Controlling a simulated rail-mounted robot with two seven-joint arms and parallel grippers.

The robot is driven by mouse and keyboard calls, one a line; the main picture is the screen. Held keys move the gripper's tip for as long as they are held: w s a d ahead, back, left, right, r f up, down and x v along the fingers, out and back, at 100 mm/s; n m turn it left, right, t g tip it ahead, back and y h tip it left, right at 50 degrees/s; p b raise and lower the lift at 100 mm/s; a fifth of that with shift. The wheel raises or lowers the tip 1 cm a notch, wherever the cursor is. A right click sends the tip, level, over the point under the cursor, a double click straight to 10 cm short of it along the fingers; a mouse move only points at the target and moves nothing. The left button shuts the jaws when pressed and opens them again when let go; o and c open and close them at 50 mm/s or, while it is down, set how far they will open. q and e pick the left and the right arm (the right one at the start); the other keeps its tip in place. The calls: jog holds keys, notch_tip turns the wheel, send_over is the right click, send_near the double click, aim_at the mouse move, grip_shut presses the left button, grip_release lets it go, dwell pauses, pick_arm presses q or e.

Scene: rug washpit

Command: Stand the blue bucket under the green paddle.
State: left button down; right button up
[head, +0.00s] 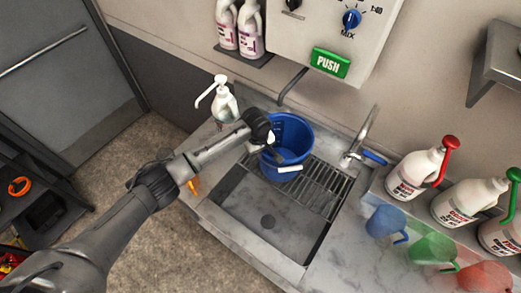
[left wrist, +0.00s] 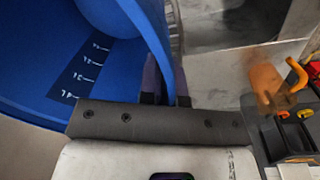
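The blue bucket (head: 290,128) is upright, or nearly so, over the back left of the sink's wire rack. I cannot tell if it touches the rack. The green paddle (head: 329,63), marked PUSH, is on the wall dispenser, above and right of the bucket. My left gripper (head: 285,160) is at the bucket's near wall. In the left wrist view its fingers (left wrist: 167,92) sit on either side of the blue bucket wall (left wrist: 150,30), seemingly closed on it; the fingertips are partly hidden. Scale marks show inside the bucket. My right gripper is out of view.
The sink (head: 262,215) with its wire rack (head: 325,180) lies around and in front. A tap (head: 362,135) stands to the right, a white pump bottle (head: 224,100) to the left. Blue, green and red jugs (head: 432,250) line the right counter, beside white bottles (head: 413,173).

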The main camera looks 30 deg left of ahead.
pick_arm(q)
jog(key=c, duration=1.3)
grip_release()
jog(key=r, duration=0.8)
jog(key=s+r, duration=0.1)
jog(key=r, duration=0.3)
jog(key=shift+a+r, duration=0.1)
jog(key=shift+a, duration=0.25)
jog(key=shift+d, duration=0.1)
jog(key=s+d+f+m+t+h, duration=0.1)
jog(key=s+d+f+m, duration=0.3)
jog(key=s+f, duration=0.4)
jog(key=s+d+f+m+h, duration=0.1)
jog(key=s+d+f+m, duration=0.4)
jog(key=s, duration=0.6)
jog(key=s+a+m, duration=0.1)
jog(key=s+a, duration=0.1)
jog(key=s, duration=0.4)
jog(key=s+a+m+t+y, duration=0.1)
jog(key=s+a, duration=0.1)
jog(key=s, duration=0.4)
jog(key=s+a+m+y, duration=0.1)
jog(key=s+a+m, duration=0.1)
jog(key=s, duration=0.4)
jog(key=shift+s+a+r+t, duration=0.1)
jog(key=shift+s+a+t, duration=0.3)
